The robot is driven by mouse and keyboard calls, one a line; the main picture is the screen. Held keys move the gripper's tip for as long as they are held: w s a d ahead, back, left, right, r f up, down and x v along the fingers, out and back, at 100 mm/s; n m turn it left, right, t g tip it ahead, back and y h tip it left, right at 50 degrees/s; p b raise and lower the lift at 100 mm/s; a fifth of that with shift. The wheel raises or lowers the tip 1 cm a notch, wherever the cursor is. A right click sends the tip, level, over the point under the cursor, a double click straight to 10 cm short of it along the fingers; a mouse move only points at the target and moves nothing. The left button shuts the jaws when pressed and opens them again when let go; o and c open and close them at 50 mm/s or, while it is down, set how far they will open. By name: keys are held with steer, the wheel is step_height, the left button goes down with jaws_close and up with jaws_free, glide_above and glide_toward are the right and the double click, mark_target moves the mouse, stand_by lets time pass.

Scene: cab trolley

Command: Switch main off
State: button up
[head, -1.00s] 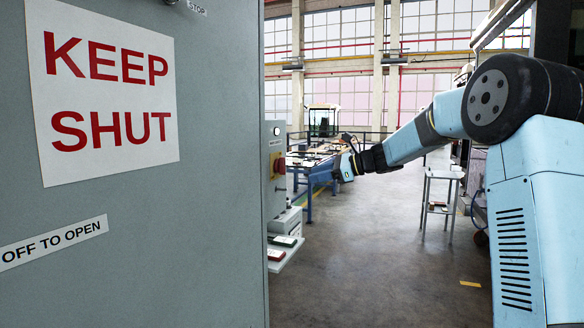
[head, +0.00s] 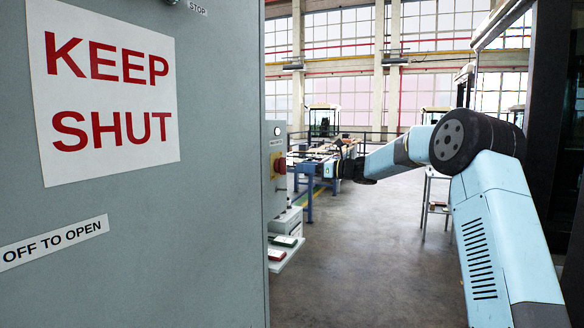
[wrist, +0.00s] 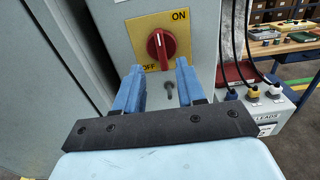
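The main switch is a red rotary knob (wrist: 161,44) on a yellow plate (wrist: 180,29) in the wrist view. The plate reads ON at upper right and OFF at lower left. The knob's grip bar stands nearly upright, with a pale mark near its top. My gripper (wrist: 159,68) is open and empty. Its two blue fingers point at the panel, tips at the plate's lower edge, one either side of the knob's line. I cannot tell whether they touch anything. In the head view the knob (head: 280,167) shows edge-on, with my gripper (head: 328,168) to its right.
A grey cabinet door marked KEEP SHUT (head: 108,95) fills the left of the head view. A small box with leads (wrist: 262,108) sits right of the panel. A dark keyhole-like fitting (wrist: 169,90) lies below the knob. Open floor (head: 370,260) lies right of the cabinet.

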mark_target(281, 166)
steer(key=x, duration=0.6)
steer(key=shift+a, duration=0.2)
jaws_close()
